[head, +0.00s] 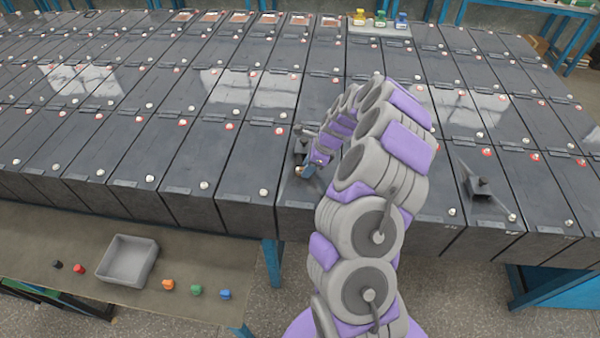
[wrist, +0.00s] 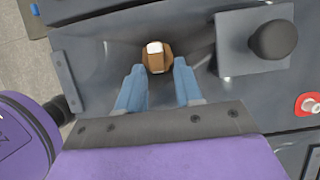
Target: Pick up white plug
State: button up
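A small plug with a white top and a brown, angular body (wrist: 155,57) sits on the dark top of a battery in the wrist view. My gripper (wrist: 159,70) is open, with one blue finger on each side of the plug's near end. The fingertips look level with its near part; I cannot tell whether they touch it. In the head view my gripper (head: 308,171) is low over the front edge of the middle battery row, and the plug there is small and partly hidden.
A grey tray (head: 128,260) and several coloured plugs, including an orange one (head: 168,284), are on the lower left table.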

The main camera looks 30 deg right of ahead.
aim_at(298, 168)
jog(key=shift+d+f, duration=0.15)
jog(key=shift+d, duration=0.3)
jog(key=c, duration=0.4)
jog(key=shift+c, duration=0.5)
jog(key=shift+a, duration=0.7)
grip_shut()
jog(key=shift+w+r, duration=0.25)
jog(key=shift+r, duration=0.3)
jog(key=r, duration=0.1)
jog(key=r+p, duration=0.1)
jog(key=r, duration=0.1)
jog(key=shift+a, duration=0.3)
jog(key=s+a+r+p, duration=0.1)
jog(key=s+a, duration=0.9)
jog(key=s, duration=0.2)
jog(key=shift+r, duration=0.15)
